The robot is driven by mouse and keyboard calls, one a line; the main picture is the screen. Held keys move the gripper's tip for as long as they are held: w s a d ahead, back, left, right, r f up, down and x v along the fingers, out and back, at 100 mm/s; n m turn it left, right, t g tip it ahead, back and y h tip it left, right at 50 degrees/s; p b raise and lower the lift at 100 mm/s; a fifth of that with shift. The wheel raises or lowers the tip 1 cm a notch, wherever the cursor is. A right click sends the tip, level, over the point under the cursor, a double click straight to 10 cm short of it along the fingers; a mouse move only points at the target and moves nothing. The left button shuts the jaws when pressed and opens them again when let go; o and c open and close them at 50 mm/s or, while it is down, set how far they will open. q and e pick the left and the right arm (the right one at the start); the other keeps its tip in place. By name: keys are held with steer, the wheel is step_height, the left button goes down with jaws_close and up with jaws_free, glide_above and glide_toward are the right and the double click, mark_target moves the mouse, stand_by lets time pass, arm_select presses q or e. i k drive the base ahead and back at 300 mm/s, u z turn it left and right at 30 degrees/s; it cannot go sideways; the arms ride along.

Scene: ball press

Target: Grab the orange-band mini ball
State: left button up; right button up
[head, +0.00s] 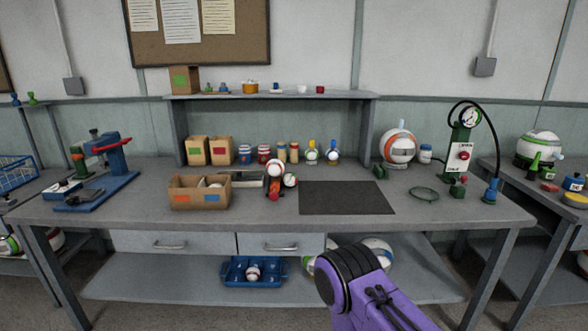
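A small red thing (274,196) is just in front. Which small ball is the orange-band mini ball is too small to tell for sure. A white ball with a red-orange band (253,273) sits in the blue tray (232,279) on the lower shelf. A larger ball with an orange band (397,147) stands at the back right. Neither gripper shows; only a purple link of my arm does.
A dark mat (345,198) lies clear at centre right. A blue and red press (108,152) stands left, a green gauge pump (462,148) with a hose right. Jars, bottles and cartons line the back under a raised shelf (270,96). My purple link covers part of the lower shelf.

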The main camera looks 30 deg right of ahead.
mark_target(274, 167)
steer(key=z, duration=0.75)
steer(key=i, duration=0.65)
steer(key=z, duration=0.6)
